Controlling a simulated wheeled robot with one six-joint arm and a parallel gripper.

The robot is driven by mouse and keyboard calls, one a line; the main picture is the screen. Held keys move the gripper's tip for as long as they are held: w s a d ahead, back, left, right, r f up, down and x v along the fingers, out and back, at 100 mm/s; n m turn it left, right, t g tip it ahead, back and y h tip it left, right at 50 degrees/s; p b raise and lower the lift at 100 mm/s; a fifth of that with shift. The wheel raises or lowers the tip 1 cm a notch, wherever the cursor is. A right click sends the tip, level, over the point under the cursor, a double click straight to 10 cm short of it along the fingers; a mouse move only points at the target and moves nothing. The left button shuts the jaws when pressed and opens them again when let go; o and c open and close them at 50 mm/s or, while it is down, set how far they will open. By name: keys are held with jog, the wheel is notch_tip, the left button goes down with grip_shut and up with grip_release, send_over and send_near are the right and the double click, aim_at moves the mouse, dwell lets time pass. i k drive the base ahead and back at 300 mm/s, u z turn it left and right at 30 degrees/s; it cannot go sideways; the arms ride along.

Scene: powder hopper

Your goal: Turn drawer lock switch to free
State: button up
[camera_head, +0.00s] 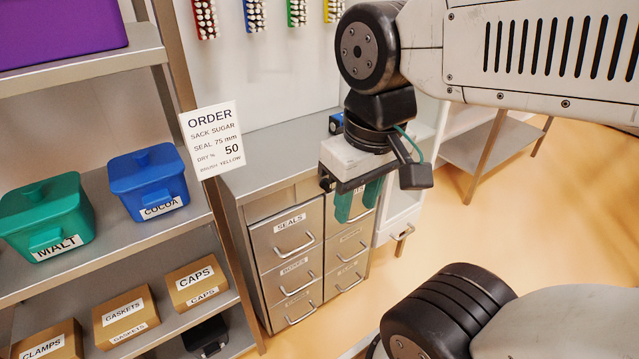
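The drawer cabinet (258,236) stands at the centre, with two columns of labelled drawers and bar handles. The SEALS drawer (287,237) is at the top left and looks shut. My gripper (357,206) points down in front of the upper right drawer and partly hides its label. Its two green fingers are apart with nothing between them. I cannot make out a drawer lock switch or its setting. It may be hidden behind my gripper or too small to see.
A shelf rack (150,50) on the left holds a green MALT bin (45,215), a blue COCOA bin (148,185) and labelled cartons. An order card (212,140) shows beside the cabinet. A white unit (402,215) stands right of the cabinet. Open floor (540,220) lies further right.

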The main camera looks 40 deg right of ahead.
aim_at(323, 185)
jog(key=u, duration=1.7)
jog(key=k, duration=0.95)
jog(key=z, duration=1.7)
